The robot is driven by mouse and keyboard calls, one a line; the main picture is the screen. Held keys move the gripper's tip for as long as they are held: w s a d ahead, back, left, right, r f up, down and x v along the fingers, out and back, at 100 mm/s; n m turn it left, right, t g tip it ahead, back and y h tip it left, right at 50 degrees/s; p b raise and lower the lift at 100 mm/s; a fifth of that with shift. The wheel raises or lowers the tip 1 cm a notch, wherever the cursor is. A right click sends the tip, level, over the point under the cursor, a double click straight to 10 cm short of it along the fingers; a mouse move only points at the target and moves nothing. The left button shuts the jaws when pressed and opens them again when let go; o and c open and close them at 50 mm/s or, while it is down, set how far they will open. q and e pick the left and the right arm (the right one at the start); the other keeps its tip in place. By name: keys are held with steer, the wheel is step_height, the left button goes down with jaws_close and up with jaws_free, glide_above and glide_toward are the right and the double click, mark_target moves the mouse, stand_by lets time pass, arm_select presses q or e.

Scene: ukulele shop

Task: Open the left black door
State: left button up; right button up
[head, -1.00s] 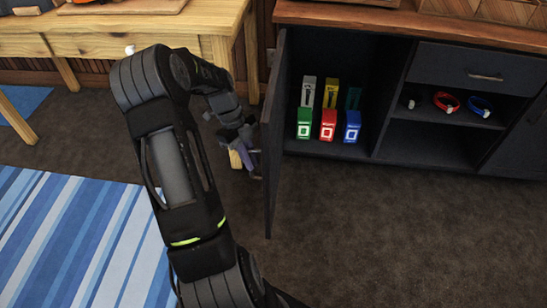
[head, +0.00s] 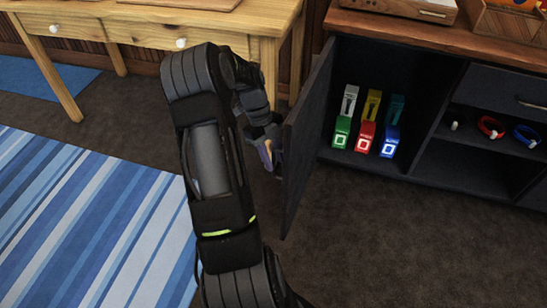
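The left black door (head: 308,140) of the dark cabinet (head: 420,110) stands swung open, and its edge points toward me. Its compartment is exposed, with several coloured boxes inside. My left gripper (head: 272,157) is low beside the outer face of the door, on its left side. The fingers are small and partly hidden by the door and my wrist, so I cannot tell whether they touch the door or are open. My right gripper is not in view.
Red (head: 365,137) and blue (head: 390,141) boxes stand in the open compartment. Wristbands (head: 491,127) lie on the shelf to its right. A wooden table (head: 140,22) stands at the back left. A striped rug (head: 90,215) covers the left floor. The floor before the cabinet is clear.

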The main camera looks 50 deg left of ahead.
arm_select(q)
steer(key=p+v, duration=0.1)
steer(key=v, duration=0.6)
steer(key=shift+r, duration=0.4)
steer(key=shift+s+a, duration=0.1)
steer(key=shift+a, duration=0.05)
stand_by(0.3)
